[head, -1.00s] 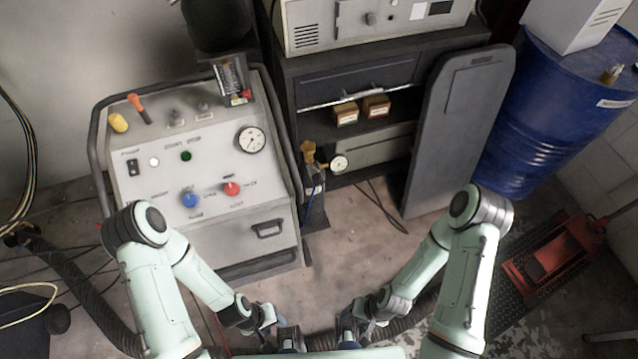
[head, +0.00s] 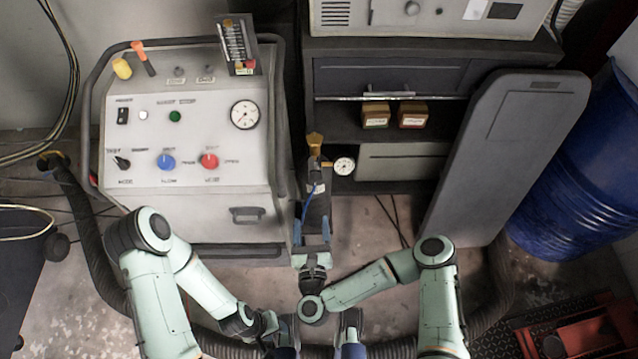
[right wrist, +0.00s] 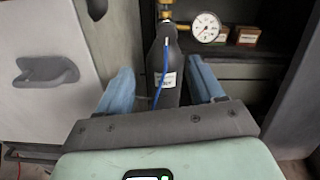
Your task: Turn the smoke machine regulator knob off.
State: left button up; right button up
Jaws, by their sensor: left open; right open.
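A dark gas bottle (head: 317,205) stands upright beside the smoke machine (head: 190,120). On its top is a brass regulator with a knob (head: 314,140) and a round white gauge (head: 343,166). My right gripper (head: 312,232) is open, low in front of the bottle and below the knob. In the right wrist view the bottle (right wrist: 166,75) stands between its two blue fingers, with no clear grip on it; the gauge (right wrist: 206,27) is at the top and the knob is cut off. My left gripper (head: 270,325) is low at the picture's bottom, apart from the machine; its fingers are partly hidden.
The machine's panel has a blue knob (head: 166,161), a red knob (head: 209,160) and a gauge (head: 245,115). A dark cabinet (head: 390,75) stands behind the bottle. A grey panel (head: 505,155) leans at right, near a blue drum (head: 585,170). A hose (head: 100,260) crosses the floor.

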aim_at(315, 181)
jog(key=shift+m+h, duration=0.5)
jog(key=shift+m, duration=0.2)
jog(key=w, duration=0.9)
jog(key=w+d, duration=0.1)
jog(key=w, duration=0.3)
jog(key=shift+w+r, duration=0.15)
jog(key=shift+w, duration=0.15)
jog(key=c, duration=1.1)
